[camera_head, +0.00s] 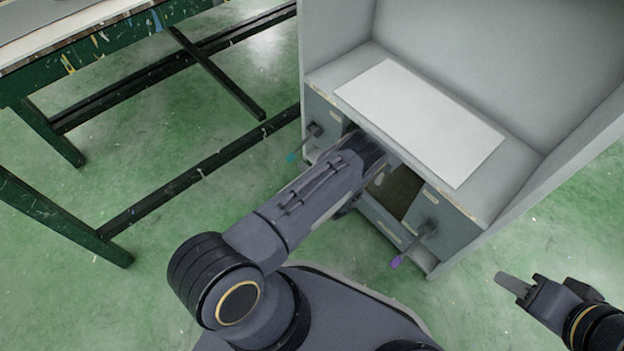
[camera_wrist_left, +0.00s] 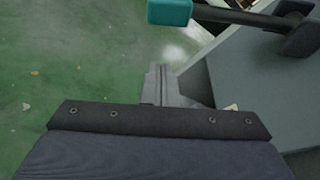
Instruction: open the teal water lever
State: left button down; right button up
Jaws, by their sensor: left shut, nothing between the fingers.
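The teal water lever (camera_head: 291,157) is a dark bar with a teal grip, on the left part of the grey cabinet's front. It points outward to the lower left from its dark pivot (camera_head: 315,130). In the left wrist view its teal grip (camera_wrist_left: 169,12) is at the top edge, with the bar running right to the pivot. My left gripper (camera_wrist_left: 160,82) is shut and empty, apart from the lever, which lies above it in that view. In the head view its fingers are hidden behind my arm. My right gripper (camera_head: 513,284) is at the lower right, seen edge-on and away from the levers.
A purple-tipped lever (camera_head: 396,261) is on the cabinet's right front. The cabinet (camera_head: 449,247) has a white sheet (camera_head: 420,118) on its ledge and an opening below, partly covered by my left arm. A green paint-spattered table (camera_head: 110,40) stands left. Green floor (camera_head: 170,235) lies between.

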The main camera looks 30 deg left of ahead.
aim_at(301, 146)
pick_arm(q)
jog(key=r, duration=0.1)
jog(key=s+a+r, duration=0.1)
jog(key=r, duration=0.1)
jog(key=shift+s+a+r, duration=0.15)
jog(key=shift+s, duration=0.1)
jog(key=shift+r, duration=0.1)
